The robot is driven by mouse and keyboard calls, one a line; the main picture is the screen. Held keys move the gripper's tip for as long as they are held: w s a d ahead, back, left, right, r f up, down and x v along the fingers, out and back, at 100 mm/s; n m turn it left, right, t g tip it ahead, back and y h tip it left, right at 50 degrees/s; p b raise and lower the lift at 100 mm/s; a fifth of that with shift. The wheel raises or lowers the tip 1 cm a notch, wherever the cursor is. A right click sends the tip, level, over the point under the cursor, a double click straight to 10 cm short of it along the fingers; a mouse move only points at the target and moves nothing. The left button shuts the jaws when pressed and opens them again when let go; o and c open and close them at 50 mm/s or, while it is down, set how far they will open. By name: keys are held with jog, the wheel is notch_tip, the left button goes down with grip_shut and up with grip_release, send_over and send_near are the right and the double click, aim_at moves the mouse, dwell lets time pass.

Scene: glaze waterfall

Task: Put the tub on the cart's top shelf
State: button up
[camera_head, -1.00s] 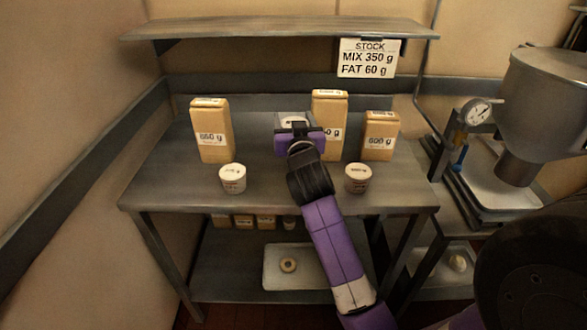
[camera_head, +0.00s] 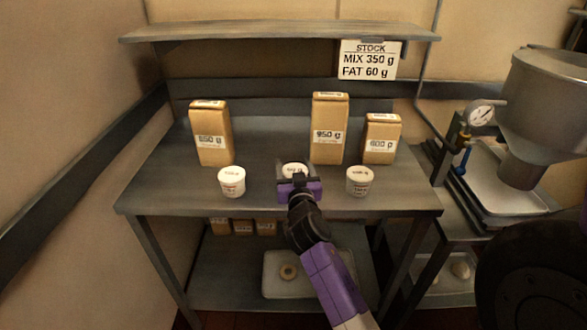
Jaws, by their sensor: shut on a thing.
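My gripper (camera_head: 295,178) is over the front half of the steel table, between two white tubs. It is shut on a white tub (camera_head: 294,168) whose pale lid shows just beyond the purple fingers. Whether this tub is clear of the tabletop I cannot tell. Another white tub (camera_head: 231,183) stands to the left and one more white tub (camera_head: 360,182) to the right, both upright with printed lids. No cart can be made out in this view.
Several tan bags stand on the steel table (camera_head: 160,187), including a left bag (camera_head: 211,140), a tall bag (camera_head: 329,135) and a right bag (camera_head: 381,145). An overhead shelf (camera_head: 280,32) is empty. A metal hopper (camera_head: 545,100) stands right. A tray (camera_head: 275,285) lies below.

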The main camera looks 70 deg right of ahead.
jog(key=shift+f, duration=0.15)
jog(key=o, duration=1.4)
jog(key=shift+c, duration=0.2)
